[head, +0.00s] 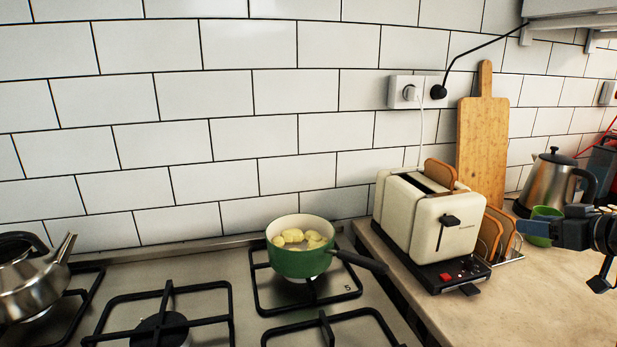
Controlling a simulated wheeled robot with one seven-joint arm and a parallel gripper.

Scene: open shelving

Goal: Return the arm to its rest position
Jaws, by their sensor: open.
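My gripper (568,250) shows at the right edge in the head view, dark and partly cut off by the frame. It is open, and nothing shows between its fingers. It is in front of the right part of the counter. A green cup (543,214) shows just behind it, partly covered; I cannot tell the distance between them.
A green pot (300,262) with yellowish pieces stands on the gas hob (215,265). A cream toaster (425,220), a bread rack (497,238), a wooden board (482,140) and a steel kettle (551,182) stand on the counter (520,310). The counter's front is clear.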

